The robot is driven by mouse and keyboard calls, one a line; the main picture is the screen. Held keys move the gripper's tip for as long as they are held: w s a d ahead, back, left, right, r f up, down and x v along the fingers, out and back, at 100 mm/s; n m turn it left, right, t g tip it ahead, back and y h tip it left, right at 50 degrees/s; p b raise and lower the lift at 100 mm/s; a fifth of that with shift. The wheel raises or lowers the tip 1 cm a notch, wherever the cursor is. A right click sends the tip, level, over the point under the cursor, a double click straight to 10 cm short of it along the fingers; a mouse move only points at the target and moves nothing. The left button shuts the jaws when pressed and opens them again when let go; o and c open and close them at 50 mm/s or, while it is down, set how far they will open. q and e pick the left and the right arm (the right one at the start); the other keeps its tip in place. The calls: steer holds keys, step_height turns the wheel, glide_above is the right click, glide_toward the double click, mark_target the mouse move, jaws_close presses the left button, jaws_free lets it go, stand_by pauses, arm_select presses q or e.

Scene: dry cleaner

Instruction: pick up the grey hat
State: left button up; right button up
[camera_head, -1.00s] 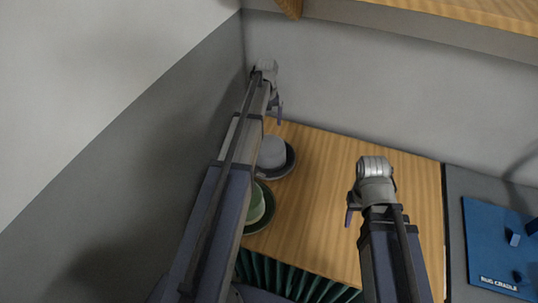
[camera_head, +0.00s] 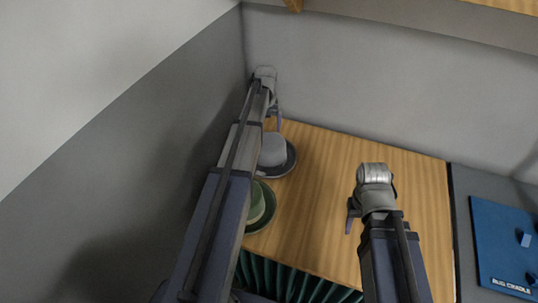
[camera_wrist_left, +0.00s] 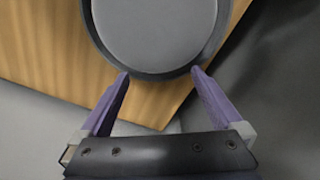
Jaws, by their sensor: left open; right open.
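The grey hat (camera_head: 274,150), with a pale grey crown and a darker brim, sits on the wooden table top near the left wall. In the left wrist view the grey hat (camera_wrist_left: 155,28) fills the top middle. My left gripper (camera_head: 278,118) is at the hat's far side. In the wrist view my left gripper (camera_wrist_left: 160,73) is open, its purple fingertips apart beside the brim's edge with nothing between them. My left arm hides part of the hat's left side in the head view. My right gripper (camera_head: 350,218) is open and empty above the table's right part.
A green hat (camera_head: 260,207) lies nearer than the grey one, partly behind my left arm. The wooden table (camera_head: 330,170) is clear in the middle. Walls close in at the left and back. A blue board (camera_head: 500,240) lies on the right.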

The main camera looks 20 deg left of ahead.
arm_select(q)
step_height(320, 180, down, 3)
steer(key=shift+f+b, duration=0.15)
steer(key=shift+b, duration=0.95)
arm_select(e)
step_height(320, 180, down, 3)
steer(key=shift+f, duration=0.1)
arm_select(q)
jaws_close()
